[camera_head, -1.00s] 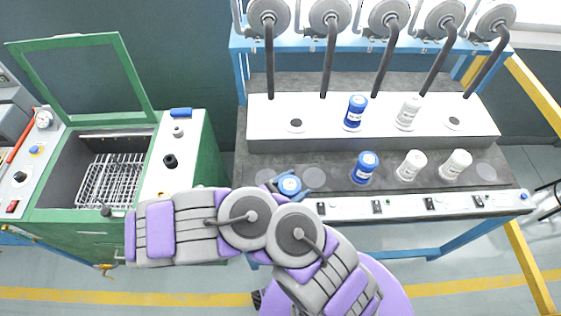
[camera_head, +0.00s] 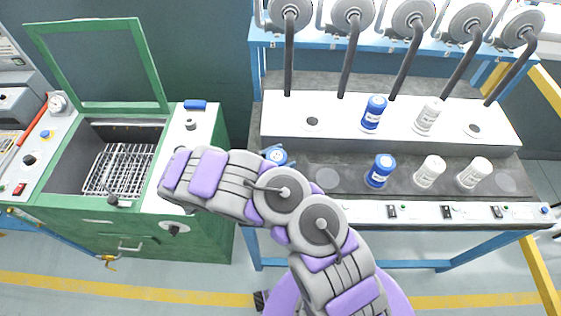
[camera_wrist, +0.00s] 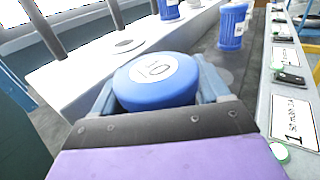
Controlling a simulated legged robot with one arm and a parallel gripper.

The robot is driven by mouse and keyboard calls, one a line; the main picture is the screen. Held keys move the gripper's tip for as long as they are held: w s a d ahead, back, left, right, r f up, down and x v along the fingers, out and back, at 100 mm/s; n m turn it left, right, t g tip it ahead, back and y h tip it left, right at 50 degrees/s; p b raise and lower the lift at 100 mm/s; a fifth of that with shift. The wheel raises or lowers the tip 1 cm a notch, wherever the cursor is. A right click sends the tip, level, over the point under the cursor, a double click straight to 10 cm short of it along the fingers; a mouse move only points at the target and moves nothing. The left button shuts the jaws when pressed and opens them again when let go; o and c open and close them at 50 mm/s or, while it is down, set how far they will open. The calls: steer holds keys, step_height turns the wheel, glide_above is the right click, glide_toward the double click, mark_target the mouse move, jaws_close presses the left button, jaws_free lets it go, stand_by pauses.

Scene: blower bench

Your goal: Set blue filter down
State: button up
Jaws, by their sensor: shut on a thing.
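My gripper (camera_wrist: 157,98) is shut on a blue filter (camera_wrist: 156,80) with a round white label on its top. The filter's lower part is hidden in the wrist view. In the head view the held filter (camera_head: 275,155) shows at the left end of the bench's dark front strip (camera_head: 340,172), mostly hidden behind my arm. I cannot tell whether its base touches the strip. Another blue filter (camera_head: 380,170) stands upright on this strip to the right, and one more blue filter (camera_head: 373,112) stands on the raised white shelf (camera_head: 440,136).
White filters stand on the strip (camera_head: 428,172) and shelf (camera_head: 428,116). Several hoses with round hoods (camera_head: 352,14) hang above the shelf. A green machine with an open lid (camera_head: 95,62) and wire basket (camera_head: 118,168) stands left. A round spot (camera_head: 325,173) on the strip is bare.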

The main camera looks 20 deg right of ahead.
steer(key=shift+d+f, duration=0.2)
steer(key=shift+f, duration=0.5)
steer(key=shift+d, duration=0.5)
steer(key=o, duration=1.2)
steer(key=shift+a, duration=0.45)
steer(key=shift+c, duration=0.2)
steer(key=shift+a, duration=0.1)
